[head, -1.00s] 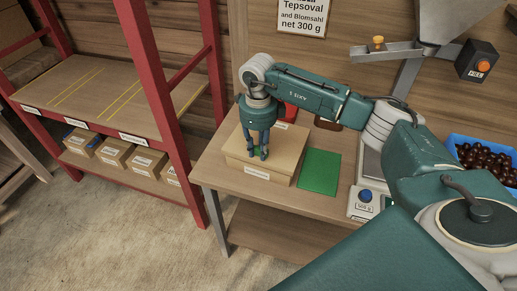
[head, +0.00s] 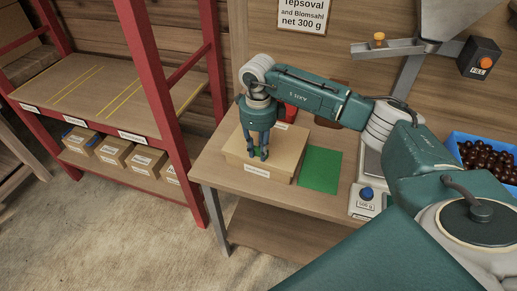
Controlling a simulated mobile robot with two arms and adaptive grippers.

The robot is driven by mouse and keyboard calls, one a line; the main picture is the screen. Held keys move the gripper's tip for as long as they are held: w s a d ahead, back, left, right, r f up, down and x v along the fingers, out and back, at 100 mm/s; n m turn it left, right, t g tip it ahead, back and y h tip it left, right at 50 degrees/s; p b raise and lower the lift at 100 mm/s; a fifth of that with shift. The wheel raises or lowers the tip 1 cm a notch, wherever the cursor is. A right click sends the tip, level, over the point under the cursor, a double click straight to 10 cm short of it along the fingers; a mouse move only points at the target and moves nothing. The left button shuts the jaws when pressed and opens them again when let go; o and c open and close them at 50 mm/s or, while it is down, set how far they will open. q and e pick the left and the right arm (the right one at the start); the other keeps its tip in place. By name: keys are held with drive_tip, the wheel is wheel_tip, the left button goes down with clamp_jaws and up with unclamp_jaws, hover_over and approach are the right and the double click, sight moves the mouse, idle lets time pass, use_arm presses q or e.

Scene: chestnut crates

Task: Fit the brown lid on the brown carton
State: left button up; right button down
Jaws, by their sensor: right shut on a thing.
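The brown lid (head: 284,151) lies over the brown carton (head: 235,167) on the wooden bench, and the two look like one closed box with a white label on the front. I cannot tell from here whether the lid is fully down all round. My right gripper (head: 258,156) points straight down at the middle of the lid, with its fingers closed on a part of it. The fingers hide the part they hold. My left gripper is not in view.
A green mat (head: 320,170) lies right of the carton, with a scale (head: 364,204) beyond it. A red item (head: 290,109) is behind the carton. A blue crate (head: 458,139) of chestnuts stands at right. A red-framed shelf (head: 165,110) stands left, across a floor gap.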

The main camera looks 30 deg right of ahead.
drive_tip(key=shift+f+b, duration=0.6)
drive_tip(key=shift+f, duration=0.2)
drive_tip(key=c, duration=1.5)
unclamp_jaws()
drive_tip(key=shift+r, duration=0.1)
drive_tip(key=shift+o, duration=0.2)
